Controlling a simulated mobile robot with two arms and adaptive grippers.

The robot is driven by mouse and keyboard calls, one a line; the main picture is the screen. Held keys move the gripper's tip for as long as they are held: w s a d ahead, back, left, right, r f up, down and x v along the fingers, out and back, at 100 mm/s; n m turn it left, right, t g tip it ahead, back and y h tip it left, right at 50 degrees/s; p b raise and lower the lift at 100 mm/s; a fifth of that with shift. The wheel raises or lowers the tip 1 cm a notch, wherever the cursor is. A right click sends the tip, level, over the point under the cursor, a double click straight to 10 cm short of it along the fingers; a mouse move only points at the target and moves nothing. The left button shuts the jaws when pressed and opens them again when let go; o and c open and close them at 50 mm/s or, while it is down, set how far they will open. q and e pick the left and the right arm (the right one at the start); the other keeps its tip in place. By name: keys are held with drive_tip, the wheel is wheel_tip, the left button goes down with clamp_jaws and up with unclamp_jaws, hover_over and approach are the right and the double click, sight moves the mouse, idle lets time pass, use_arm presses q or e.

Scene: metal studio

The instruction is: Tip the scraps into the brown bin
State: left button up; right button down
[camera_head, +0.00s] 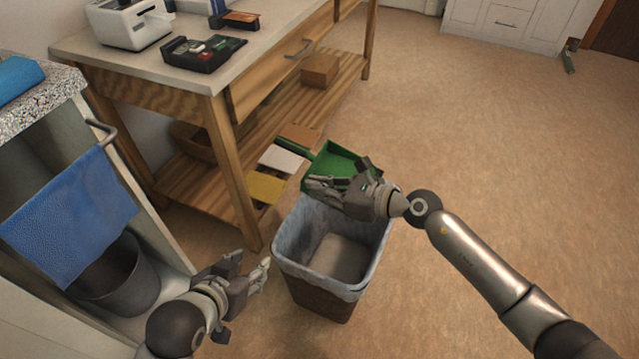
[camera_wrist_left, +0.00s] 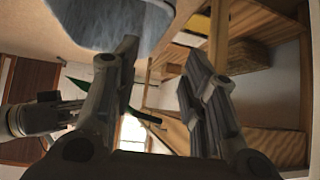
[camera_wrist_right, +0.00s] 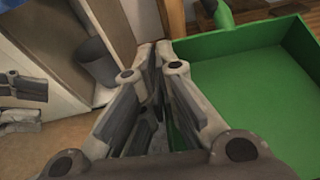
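The brown bin (camera_head: 315,299) stands on the floor with a pale grey-blue liner folded over its rim. A green dustpan (camera_head: 338,160) is at the bin's far side, partly hidden by my right gripper (camera_head: 325,190). In the right wrist view the dustpan (camera_wrist_right: 262,85) lies right of the fingers (camera_wrist_right: 157,65), which are close together with a green strip between them, apparently its side wall. The visible part of the pan is bare, and I see no scraps. My left gripper (camera_head: 255,272) is empty left of the bin, its fingers (camera_wrist_left: 160,75) apart.
A wooden workbench (camera_head: 180,95) stands behind, with boxes and coloured sheets on its lower shelf. At the left, a cabinet carries a blue towel (camera_head: 70,215), with a dark grey bin (camera_head: 125,280) inside. Open floor (camera_head: 500,150) lies to the right.

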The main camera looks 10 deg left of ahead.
drive_tip(key=r+h+p, duration=0.1)
drive_tip(key=p, duration=0.4)
drive_tip(key=shift+r+g, duration=0.15)
drive_tip(key=shift+g, duration=0.15)
use_arm(q)
drive_tip(key=s+a+f+g+y, duration=0.1)
drive_tip(key=s+a+f+g, duration=0.2)
drive_tip(key=s+f+g, duration=0.3)
drive_tip(key=s+f, duration=0.1)
drive_tip(key=s, duration=0.1)
drive_tip(key=shift+s+f, duration=0.2)
drive_tip(key=shift+s, duration=0.2)
